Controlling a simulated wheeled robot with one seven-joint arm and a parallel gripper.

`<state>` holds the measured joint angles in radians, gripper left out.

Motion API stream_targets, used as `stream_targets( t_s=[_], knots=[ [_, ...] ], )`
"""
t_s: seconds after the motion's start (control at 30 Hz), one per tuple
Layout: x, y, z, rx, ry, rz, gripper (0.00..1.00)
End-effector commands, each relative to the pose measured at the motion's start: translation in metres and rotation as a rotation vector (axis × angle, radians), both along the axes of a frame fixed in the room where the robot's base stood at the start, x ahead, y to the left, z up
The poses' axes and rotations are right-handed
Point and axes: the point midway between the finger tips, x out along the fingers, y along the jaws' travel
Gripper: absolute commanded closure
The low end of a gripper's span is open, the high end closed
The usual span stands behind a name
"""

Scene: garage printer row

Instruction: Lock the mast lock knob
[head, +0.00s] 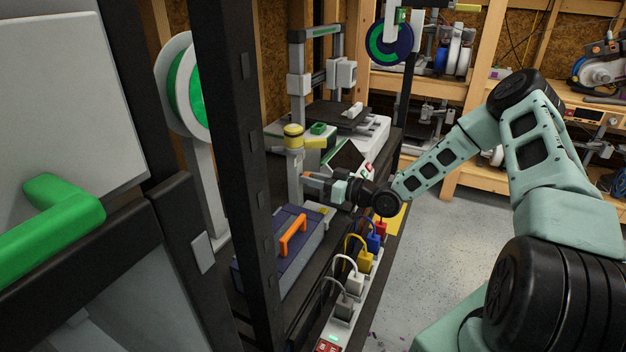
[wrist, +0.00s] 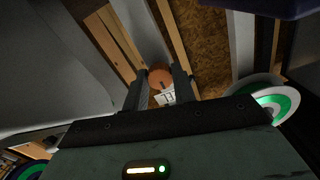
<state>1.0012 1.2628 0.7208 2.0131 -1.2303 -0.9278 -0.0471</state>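I take the orange knob for the mast lock knob. My gripper (head: 313,183) reaches in from the right, close beside the post below the lever. In the wrist view its fingers (wrist: 160,72) are apart, on either side of the knob. Whether they touch it I cannot tell.
A blue box with an orange handle (head: 293,235) and a power strip with several plugs (head: 342,333) lie in front. A printer (head: 370,135) stands behind. A dark frame post (head: 240,150) and a green-handled cabinet (head: 70,90) are at left. Open floor (head: 450,250) is at right.

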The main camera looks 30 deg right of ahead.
Motion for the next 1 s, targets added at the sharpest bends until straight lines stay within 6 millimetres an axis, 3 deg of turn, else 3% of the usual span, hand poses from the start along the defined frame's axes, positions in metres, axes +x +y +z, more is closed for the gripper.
stream_targets(
  t_s=[0.07, 0.47, 1.0],
  knots=[
    [-0.0002, -0.0001, 0.0000, 0.000, 0.000, 0.000, 0.96],
    [-0.0003, 0.0000, 0.0001, 0.045, 0.030, 0.000, 0.96],
    [-0.0005, -0.0003, 0.0008, 0.406, 0.270, 0.000, 0.96]
  ],
)
